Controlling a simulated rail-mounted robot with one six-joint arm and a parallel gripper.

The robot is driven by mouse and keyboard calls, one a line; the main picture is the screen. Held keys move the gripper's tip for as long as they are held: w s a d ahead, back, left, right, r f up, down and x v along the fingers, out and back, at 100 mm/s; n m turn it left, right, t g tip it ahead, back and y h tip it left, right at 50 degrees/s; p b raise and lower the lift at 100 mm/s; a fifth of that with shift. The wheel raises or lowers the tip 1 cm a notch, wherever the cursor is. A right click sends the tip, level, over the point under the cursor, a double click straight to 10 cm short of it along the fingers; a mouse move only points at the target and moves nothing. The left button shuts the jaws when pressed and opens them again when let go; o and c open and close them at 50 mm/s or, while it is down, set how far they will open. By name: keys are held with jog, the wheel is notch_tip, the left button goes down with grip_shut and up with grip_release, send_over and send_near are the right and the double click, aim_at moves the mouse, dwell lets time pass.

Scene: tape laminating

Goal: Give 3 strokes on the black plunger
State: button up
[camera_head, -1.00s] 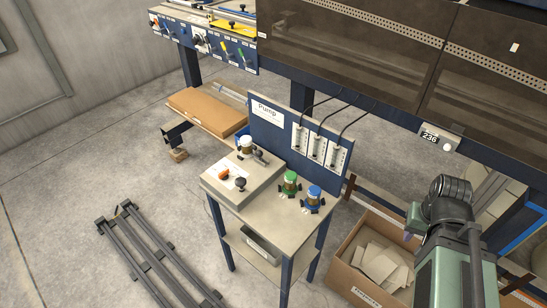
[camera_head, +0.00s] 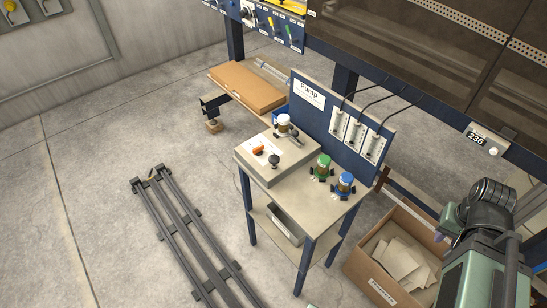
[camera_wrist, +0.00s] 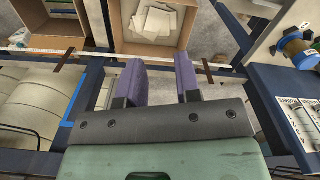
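The pump stand (camera_head: 330,210) is a small table with a blue back panel labelled "Pump". A grey box (camera_head: 253,167) on it carries a small black knob (camera_head: 274,160), which looks like the black plunger, and an orange knob (camera_head: 258,149). A white-capped jar (camera_head: 283,124) stands at the box's back, with a dark fitting beside it. My gripper (camera_wrist: 160,80) shows two purple fingers spread apart with nothing between them. In the head view it is at the right, well away from the knob. The black knob is not seen in the wrist view.
A green-capped jar (camera_head: 321,166) and a blue-capped jar (camera_head: 344,184) stand on the table's right. A cardboard box (camera_head: 372,272) of sheets is between the stand and my arm. A dark rail frame (camera_head: 180,235) lies on the floor at left.

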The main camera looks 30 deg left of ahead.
grip_shut()
dwell(1.5)
